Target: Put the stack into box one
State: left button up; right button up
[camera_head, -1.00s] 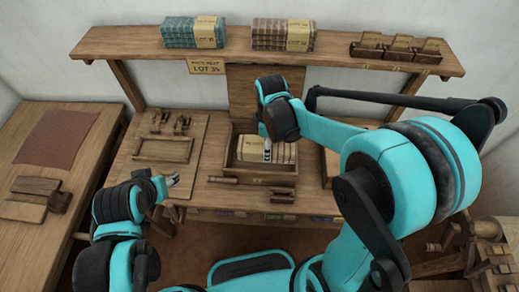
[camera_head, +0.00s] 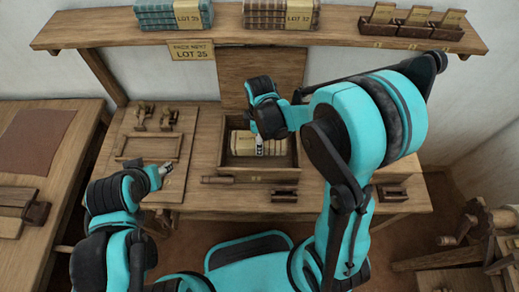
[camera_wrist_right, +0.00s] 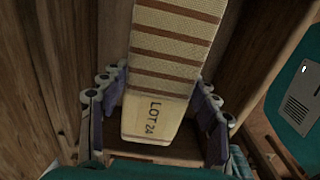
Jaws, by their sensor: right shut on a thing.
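A tan, brown-striped stack (camera_wrist_right: 170,65) with a paper band reading LOT 24 lies between the fingers of my right gripper (camera_wrist_right: 158,112) in the right wrist view. My right gripper (camera_head: 259,148) is shut on the stack, reaching down into an open wooden box (camera_head: 258,171) on the bench. In the head view my gripper partly covers the pale stack (camera_head: 240,143). Wooden walls rise close on both sides in the wrist view. My left gripper (camera_head: 166,169) is at the bench's front left, apart from the box; its jaws are too small to judge. I see no number on the box.
A shelf (camera_head: 230,33) above holds a teal stack (camera_head: 172,14), a brown stack (camera_head: 280,14) and three small card boxes (camera_head: 415,20). A lot sign (camera_head: 191,51) hangs below. A wooden frame (camera_head: 150,147) and tools lie left. A side table (camera_head: 70,150) stands far left.

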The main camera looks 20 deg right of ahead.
notch_tip(320, 180, down, 5)
jog(key=shift+r+b, duration=0.2)
jog(key=shift+b, duration=0.65)
jog(key=shift+r, duration=0.1)
jog(key=shift+f, duration=0.25)
jog(key=o, duration=1.3)
jog(key=shift+c, duration=0.2)
jog(key=shift+r, duration=0.1)
